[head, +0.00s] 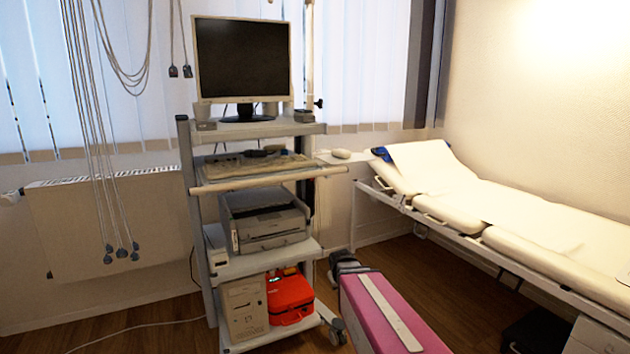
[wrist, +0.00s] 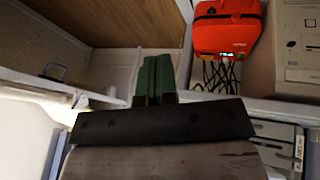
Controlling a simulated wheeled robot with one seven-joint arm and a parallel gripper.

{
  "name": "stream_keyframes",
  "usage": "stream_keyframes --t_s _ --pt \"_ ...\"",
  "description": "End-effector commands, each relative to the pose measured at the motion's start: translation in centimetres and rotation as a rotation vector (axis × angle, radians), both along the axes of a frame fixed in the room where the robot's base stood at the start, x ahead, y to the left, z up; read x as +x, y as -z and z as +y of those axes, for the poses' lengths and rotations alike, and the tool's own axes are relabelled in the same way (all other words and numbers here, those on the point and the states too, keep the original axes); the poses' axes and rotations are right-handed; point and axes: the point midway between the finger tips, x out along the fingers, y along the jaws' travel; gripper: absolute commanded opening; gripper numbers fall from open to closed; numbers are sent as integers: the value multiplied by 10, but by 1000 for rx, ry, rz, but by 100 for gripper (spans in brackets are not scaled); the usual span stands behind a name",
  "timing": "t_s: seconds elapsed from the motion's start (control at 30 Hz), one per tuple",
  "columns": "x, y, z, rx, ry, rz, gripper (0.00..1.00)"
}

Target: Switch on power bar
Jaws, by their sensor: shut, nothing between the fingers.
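My gripper (wrist: 152,66) shows in the wrist view as two green fingers held together, shut and empty, on a dark mount. The fingers point toward a pale surface of the cart, left of an orange case (wrist: 228,30) and a bundle of dark cables (wrist: 217,76). I cannot tell whether the fingertips touch anything. In the head view, my pink arm reaches up from the bottom to the cart's right side, and its dark end (head: 345,264) is low beside the cart. I cannot make out the power bar or its switch for certain in either view.
The wheeled cart (head: 262,260) carries a monitor (head: 243,58), a keyboard, a printer (head: 264,222), a beige computer (head: 245,308) and the orange case. An examination bed (head: 535,232) stands right. Cables hang left near the radiator (head: 100,230). Wooden floor lies between cart and bed.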

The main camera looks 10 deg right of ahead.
Motion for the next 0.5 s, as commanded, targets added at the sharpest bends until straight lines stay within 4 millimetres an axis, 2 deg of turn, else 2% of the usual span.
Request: stream_keyframes --t_s 0.03,0.17,0.2,0.3,0.4,0.5 --pt "38 -10 -10 -57 -49 -86 0" --pt "116 -53 -28 -236 -210 -327 0" --pt "139 -68 -31 -295 -265 -399 0" --pt "191 -109 -36 -447 -409 -575 0" --pt "234 -151 -32 -600 -560 -740 0" --pt "267 -188 -24 -743 -709 -883 0"
